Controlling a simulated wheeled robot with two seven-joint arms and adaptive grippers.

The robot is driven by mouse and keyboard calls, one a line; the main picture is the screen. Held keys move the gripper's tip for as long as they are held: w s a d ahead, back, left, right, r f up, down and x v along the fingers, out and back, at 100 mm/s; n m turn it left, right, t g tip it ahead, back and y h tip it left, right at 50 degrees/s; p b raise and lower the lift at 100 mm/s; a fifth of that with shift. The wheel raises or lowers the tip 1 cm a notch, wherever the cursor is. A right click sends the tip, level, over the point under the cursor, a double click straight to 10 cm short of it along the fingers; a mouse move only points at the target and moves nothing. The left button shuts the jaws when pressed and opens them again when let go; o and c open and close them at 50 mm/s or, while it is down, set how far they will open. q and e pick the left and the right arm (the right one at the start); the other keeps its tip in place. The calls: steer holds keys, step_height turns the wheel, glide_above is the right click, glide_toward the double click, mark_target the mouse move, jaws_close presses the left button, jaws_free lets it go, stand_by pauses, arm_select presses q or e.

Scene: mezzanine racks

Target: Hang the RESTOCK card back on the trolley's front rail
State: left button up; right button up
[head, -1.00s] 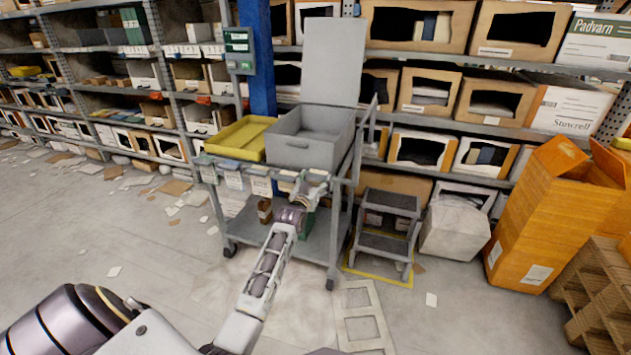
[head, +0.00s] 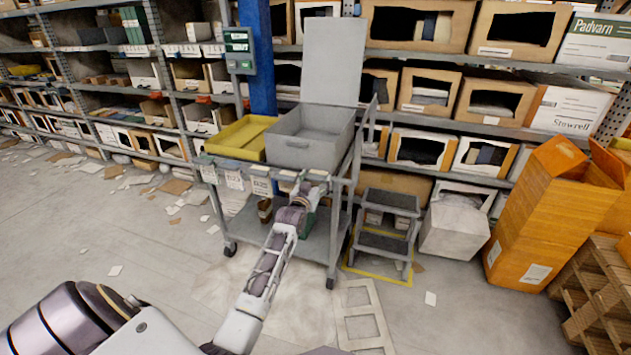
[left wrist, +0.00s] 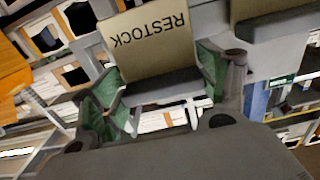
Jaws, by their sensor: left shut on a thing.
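The beige RESTOCK card (left wrist: 152,52) fills the upper middle of the left wrist view, its black lettering upside down. My left gripper (left wrist: 160,88) is shut on it, with a green pad at each side of the card's dark grey lower part. In the head view my left gripper (head: 312,183) is at the right part of the trolley's front rail (head: 240,170). The card is hard to make out there, and I cannot tell whether it touches the rail. My right gripper is not in view.
Several pale cards (head: 234,180) hang along the rail's left part. A yellow tray (head: 238,138) and an open grey bin (head: 305,155) sit on the trolley's top. A step stool (head: 385,228) stands right of the trolley.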

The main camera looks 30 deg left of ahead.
arm_select(q)
steer(key=shift+p, duration=0.35)
stand_by(0.7)
steer(key=shift+f+b, duration=0.65)
steer(key=shift+f, duration=0.75)
stand_by(0.7)
steer(key=o, duration=1)
steer(key=shift+s, duration=0.1)
steer(key=v, duration=1.1)
steer(key=shift+s+d, duration=0.2)
steer(key=shift+s, duration=0.15)
stand_by(0.5)
